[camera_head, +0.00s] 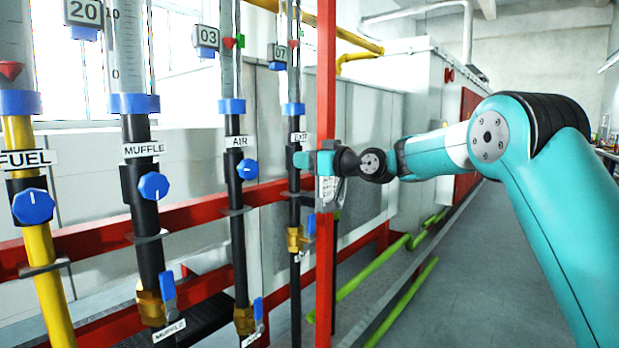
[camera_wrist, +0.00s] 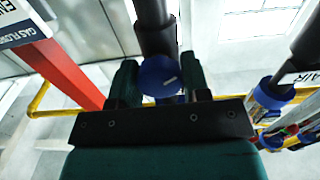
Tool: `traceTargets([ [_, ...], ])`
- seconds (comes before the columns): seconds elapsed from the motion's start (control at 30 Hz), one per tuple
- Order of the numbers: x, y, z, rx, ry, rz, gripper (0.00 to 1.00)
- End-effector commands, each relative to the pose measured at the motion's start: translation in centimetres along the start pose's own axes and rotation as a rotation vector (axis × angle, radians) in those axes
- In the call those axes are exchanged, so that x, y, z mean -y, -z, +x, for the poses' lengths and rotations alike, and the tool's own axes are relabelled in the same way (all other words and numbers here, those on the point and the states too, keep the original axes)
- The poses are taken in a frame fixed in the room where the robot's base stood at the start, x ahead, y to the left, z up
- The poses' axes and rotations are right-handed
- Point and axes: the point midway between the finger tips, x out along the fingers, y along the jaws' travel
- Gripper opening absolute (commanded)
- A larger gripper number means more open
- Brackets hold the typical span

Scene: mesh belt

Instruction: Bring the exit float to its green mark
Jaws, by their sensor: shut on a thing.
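The exit flow tube (camera_head: 293,75) is the farthest right of the row in the head view, above the EXIT label (camera_head: 298,137). Its float (camera_head: 293,43) shows as a small red shape in the upper tube. I cannot clearly make out its green mark at this size. My gripper (camera_head: 302,160) is at the exit pipe just below the label. In the wrist view my gripper (camera_wrist: 160,80) is shut on the blue exit knob (camera_wrist: 160,73), with one finger on each side.
A red post (camera_head: 326,250) stands right beside my gripper. The AIR knob (camera_head: 247,169), MUFFLE knob (camera_head: 153,186) and FUEL knob (camera_head: 33,206) are on pipes to the left. A brass valve (camera_head: 295,240) is below. The floor (camera_head: 480,270) at right is clear.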

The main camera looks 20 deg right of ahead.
Motion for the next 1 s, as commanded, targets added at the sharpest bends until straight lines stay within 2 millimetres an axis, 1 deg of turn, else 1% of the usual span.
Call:
traceTargets([
  [0.03,-0.15,-0.54,-0.05,0.001,-0.004,-0.030,0.19],
  [0.3,-0.19,-0.28,-0.04,0.003,-0.005,-0.131,0.19],
  [0.87,-0.23,-0.09,-0.05,0.004,-0.006,-0.157,0.19],
  [0.9,-0.22,-0.08,-0.05,0.003,-0.005,-0.157,0.52],
  [0.97,-0.19,-0.08,-0.04,0.003,-0.005,-0.157,0.66],
  [1.0,-0.16,-0.07,-0.02,0.003,-0.004,-0.157,0.69],
])
